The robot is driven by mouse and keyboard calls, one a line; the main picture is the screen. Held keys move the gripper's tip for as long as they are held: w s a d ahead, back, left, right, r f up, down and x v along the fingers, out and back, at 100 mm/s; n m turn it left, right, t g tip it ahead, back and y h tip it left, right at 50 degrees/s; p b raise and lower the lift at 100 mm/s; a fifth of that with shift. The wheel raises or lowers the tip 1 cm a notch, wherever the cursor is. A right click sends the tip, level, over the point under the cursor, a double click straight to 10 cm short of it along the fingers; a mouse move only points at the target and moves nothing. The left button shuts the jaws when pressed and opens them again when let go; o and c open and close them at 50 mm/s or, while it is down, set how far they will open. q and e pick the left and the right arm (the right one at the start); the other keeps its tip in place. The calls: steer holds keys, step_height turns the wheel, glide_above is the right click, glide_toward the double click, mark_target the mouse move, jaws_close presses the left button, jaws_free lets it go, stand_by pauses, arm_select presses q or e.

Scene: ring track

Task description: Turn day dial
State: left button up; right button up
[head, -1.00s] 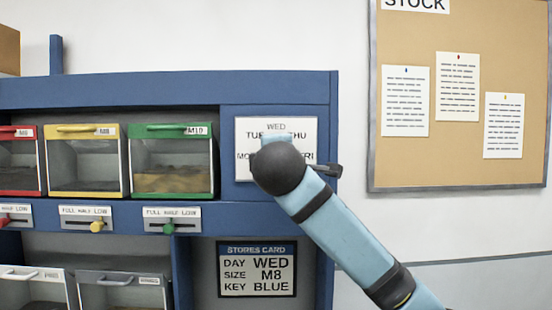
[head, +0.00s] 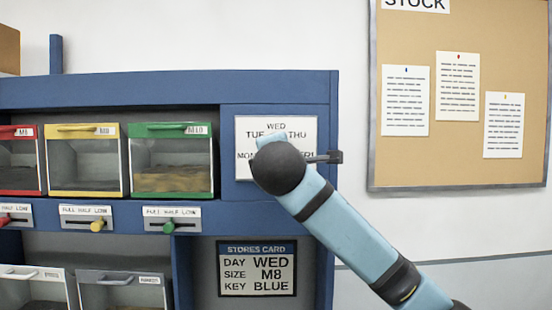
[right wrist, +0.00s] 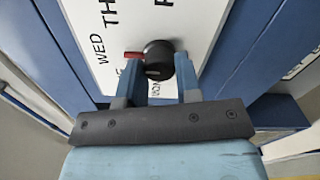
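The day dial is a black round knob with a red pointer (right wrist: 157,62), on a white panel (right wrist: 205,25) lettered with days. In the right wrist view the red pointer points left, roughly at WED. The white panel also shows in the head view (head: 304,128), with the knob hidden behind my arm. My right gripper (right wrist: 159,68) has one finger on each side of the knob, close against it, and looks shut on it. In the head view my right wrist covers its fingers. My left gripper is not in view.
A stores card (head: 257,268) below the panel reads DAY WED, SIZE M8, KEY BLUE. Red, yellow (head: 85,160) and green (head: 171,160) fronted bins stand left, with sliders below. A cork board (head: 460,155) hangs right on the wall.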

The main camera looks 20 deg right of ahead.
steer(key=o, duration=0.4)
steer(key=shift+s, duration=0.1)
steer(key=b+v, duration=0.4)
steer(key=v, duration=0.9)
steer(key=shift+s+a, duration=0.15)
steer(key=shift+s, duration=0.2)
steer(key=shift+w, duration=0.1)
